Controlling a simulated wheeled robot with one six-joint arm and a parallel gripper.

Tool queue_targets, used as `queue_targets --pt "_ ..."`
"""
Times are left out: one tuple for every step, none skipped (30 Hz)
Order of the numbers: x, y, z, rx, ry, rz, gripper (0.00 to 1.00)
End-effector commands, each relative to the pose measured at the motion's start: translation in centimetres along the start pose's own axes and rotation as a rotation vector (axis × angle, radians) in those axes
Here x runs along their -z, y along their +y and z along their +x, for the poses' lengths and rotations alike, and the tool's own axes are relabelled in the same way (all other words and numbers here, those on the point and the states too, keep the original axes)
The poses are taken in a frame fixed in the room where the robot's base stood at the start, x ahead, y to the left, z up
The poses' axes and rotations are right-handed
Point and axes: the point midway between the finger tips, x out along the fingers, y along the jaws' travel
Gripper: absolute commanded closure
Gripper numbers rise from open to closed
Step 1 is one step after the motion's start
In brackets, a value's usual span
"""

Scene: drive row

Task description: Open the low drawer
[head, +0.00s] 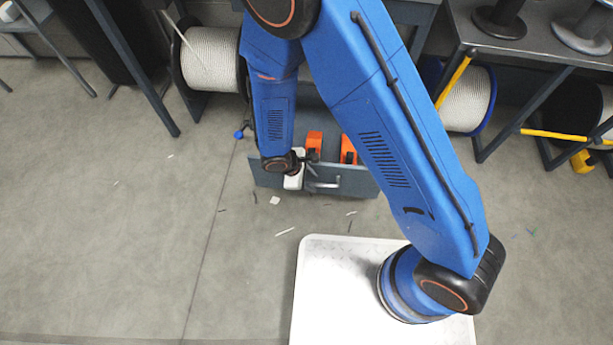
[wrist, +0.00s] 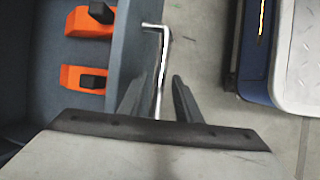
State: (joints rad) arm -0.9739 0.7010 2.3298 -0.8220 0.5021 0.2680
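The low drawer is grey and stands pulled out, its inside showing in the head view behind the drawer front (head: 357,184). Its metal bar handle (head: 324,184) is on the outer face. In the wrist view the drawer front (wrist: 128,45) runs up the picture, with the handle (wrist: 163,62) to its right. My gripper (wrist: 160,84) is open, its two dark fingers on either side of the handle bar, with gaps showing. In the head view my gripper (head: 311,163) is at the drawer front, left of the handle's middle; its fingertips are hard to make out there.
Orange-and-black things (wrist: 84,77) lie inside the drawer. My pale-topped base is in front of the drawer, with a strip of floor between. Small scraps (head: 285,231) lie on the floor. Cable reels (head: 208,58) stand on both sides. Open floor (head: 100,240) lies to the left.

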Motion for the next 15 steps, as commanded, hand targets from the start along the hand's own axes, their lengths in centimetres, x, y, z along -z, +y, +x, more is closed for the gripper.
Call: queue_targets --pt "0.0 0.0 -0.3 -0.001 0.001 0.000 0.69" --pt "0.0 0.0 -0.5 -0.002 0.001 0.001 0.69" --pt "0.1 0.0 -0.9 -0.002 0.001 0.001 0.69" --pt "0.1 0.1 -1.3 -0.003 0.002 0.000 0.69" --pt "0.1 0.1 -1.7 -0.003 0.003 0.001 0.69" --pt "0.1 0.0 -2.3 -0.002 0.004 0.002 0.69" --pt "0.1 0.0 -2.7 -0.002 0.003 0.000 0.69" --pt "0.1 0.0 -3.2 -0.002 0.003 0.002 0.69" --pt "0.1 0.1 -4.0 -0.003 0.004 0.001 0.69" --pt "0.1 0.1 -4.5 -0.002 0.004 0.002 0.69" --pt "0.1 0.1 -5.0 -0.003 0.003 0.001 0.69" --pt "0.1 0.0 -5.8 -0.002 0.004 0.002 0.69" --pt "0.1 0.0 -6.3 -0.002 0.005 0.000 0.69" --pt "0.1 0.0 -6.9 -0.003 0.004 0.001 0.69" --pt "0.1 0.1 -7.7 -0.003 0.005 0.001 0.69"
